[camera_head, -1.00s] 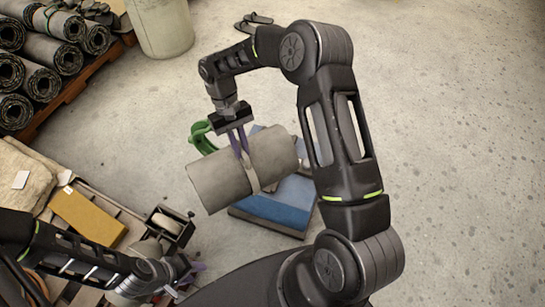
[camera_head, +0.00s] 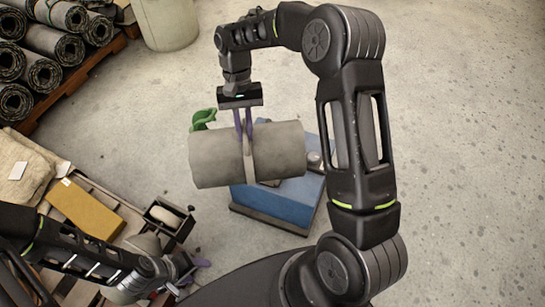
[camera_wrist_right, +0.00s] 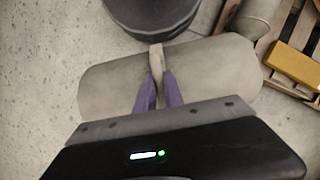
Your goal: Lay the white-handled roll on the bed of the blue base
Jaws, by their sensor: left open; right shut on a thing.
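My right gripper (camera_head: 244,132) is shut on the light handle band of the grey-beige roll (camera_head: 215,162). The roll hangs level in front of and above the blue base (camera_head: 285,204), hiding part of its bed. In the right wrist view the purple fingertips (camera_wrist_right: 160,92) close on the whitish handle (camera_wrist_right: 157,60) at the middle of the roll (camera_wrist_right: 210,68). My left gripper (camera_head: 190,275) is open and empty at the lower left, beside the pallet.
A green curved thing (camera_head: 203,119) shows behind the roll. A pallet at left bears a yellow box (camera_head: 86,210) and a sack (camera_head: 22,170). Dark rolls (camera_head: 55,45) are stacked at upper left, near a pale bin (camera_head: 168,22). The floor at right is clear.

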